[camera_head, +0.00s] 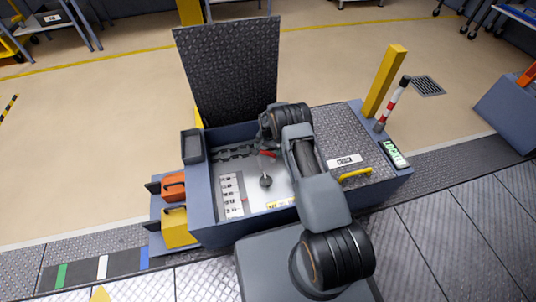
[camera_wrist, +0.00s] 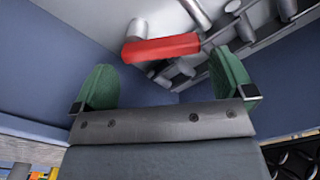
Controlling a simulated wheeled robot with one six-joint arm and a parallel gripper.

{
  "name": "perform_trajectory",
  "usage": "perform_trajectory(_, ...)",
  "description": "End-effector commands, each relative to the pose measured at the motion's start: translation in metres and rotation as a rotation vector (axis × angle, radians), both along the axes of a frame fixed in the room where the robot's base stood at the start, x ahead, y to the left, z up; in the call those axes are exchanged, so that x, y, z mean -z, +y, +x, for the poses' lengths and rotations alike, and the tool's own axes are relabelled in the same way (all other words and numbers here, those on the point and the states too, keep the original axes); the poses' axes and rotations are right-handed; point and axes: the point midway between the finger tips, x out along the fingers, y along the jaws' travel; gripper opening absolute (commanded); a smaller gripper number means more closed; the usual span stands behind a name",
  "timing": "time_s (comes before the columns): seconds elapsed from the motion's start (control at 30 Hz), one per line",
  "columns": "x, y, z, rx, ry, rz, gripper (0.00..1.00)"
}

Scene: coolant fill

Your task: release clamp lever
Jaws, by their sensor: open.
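The clamp lever appears as a red bar (camera_wrist: 161,47) in the wrist view, joined to a grey cylinder at its left end. It also shows as a small red piece (camera_head: 267,154) inside the open cabinet in the head view. My gripper (camera_wrist: 167,84) is open, with its two green-padded fingers spread apart. The red bar lies beyond the fingertips, roughly across the gap between them, and nothing is seen held. In the head view my arm reaches into the cabinet and its wrist hides the gripper and part of the interior.
The cabinet (camera_head: 199,205) has blue walls and a raised dark tread-plate lid (camera_head: 232,75). Grey pipe fittings (camera_wrist: 240,25) sit close beside the lever. A yellow post (camera_head: 385,80) and a red-white post (camera_head: 393,103) stand right. Orange (camera_head: 174,187) and yellow (camera_head: 177,229) containers sit left.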

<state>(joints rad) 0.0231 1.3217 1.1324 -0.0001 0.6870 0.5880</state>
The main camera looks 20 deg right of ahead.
Motion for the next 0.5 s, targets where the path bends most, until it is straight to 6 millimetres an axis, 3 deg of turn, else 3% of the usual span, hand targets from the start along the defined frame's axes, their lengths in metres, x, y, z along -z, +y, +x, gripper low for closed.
perform_trajectory(0.03, 0.01, 0.0, 0.0, 0.0, 0.001, 0.001, 1.0)
perform_trajectory(0.2, 0.025, 0.0, 0.0, 0.0, 0.0, 0.0, 1.0)
perform_trajectory(0.5, 0.032, 0.0, 0.0, 0.0, 0.0, 0.0, 1.0)
